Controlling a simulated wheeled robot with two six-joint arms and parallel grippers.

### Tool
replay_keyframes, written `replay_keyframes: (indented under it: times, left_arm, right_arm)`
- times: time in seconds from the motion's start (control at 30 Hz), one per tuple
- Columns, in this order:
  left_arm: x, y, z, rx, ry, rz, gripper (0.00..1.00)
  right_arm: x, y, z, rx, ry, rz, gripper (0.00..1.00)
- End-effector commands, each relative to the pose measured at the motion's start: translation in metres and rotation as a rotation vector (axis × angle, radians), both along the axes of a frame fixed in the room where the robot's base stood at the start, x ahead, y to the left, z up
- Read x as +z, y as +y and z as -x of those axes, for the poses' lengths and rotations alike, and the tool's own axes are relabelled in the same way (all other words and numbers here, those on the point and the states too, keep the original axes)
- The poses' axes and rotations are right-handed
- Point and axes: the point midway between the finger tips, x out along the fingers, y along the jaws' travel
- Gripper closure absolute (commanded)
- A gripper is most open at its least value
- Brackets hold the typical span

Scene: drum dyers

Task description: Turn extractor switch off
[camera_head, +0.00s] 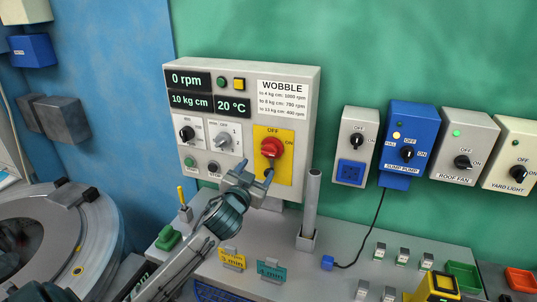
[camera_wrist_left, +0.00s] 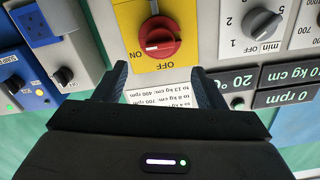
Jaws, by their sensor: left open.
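The extractor switch is a red rotary knob (camera_head: 271,148) on a yellow plate (camera_head: 287,172) marked OFF at the top and ON at the right, on a grey control panel (camera_head: 305,100). In the left wrist view the picture is upside down; the red knob (camera_wrist_left: 160,37) carries a white mark towards the ON side. My left gripper (camera_head: 256,173) is open and empty, just below the knob in the head view. In the left wrist view its two fingers (camera_wrist_left: 160,70) stand apart with the knob beyond and between them, not visibly touching it. My right gripper is not in view.
Beside the plate are a grey dial (camera_head: 224,139) and a black knob (camera_head: 187,133). A grey upright post (camera_head: 311,200) stands right of my gripper. Several wall switch boxes, including the blue sump pump box (camera_head: 412,125), hang to the right. A metal drum (camera_head: 60,245) is lower left.

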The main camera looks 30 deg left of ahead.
Motion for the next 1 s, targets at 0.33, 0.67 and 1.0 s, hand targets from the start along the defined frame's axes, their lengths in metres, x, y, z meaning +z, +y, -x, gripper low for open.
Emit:
replay_keyframes:
  times: [0.33,0.67,1.0]
  left_arm:
    - [0.004,0.015,-0.061,0.003,0.005,0.004,0.36]
    - [0.000,0.022,-0.094,0.001,0.005,0.001,0.36]
    - [-0.001,0.023,-0.096,0.000,0.004,0.001,0.40]
  right_arm:
    - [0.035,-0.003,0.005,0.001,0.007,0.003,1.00]
    - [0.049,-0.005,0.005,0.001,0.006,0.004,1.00]
    - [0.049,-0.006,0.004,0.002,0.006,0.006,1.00]
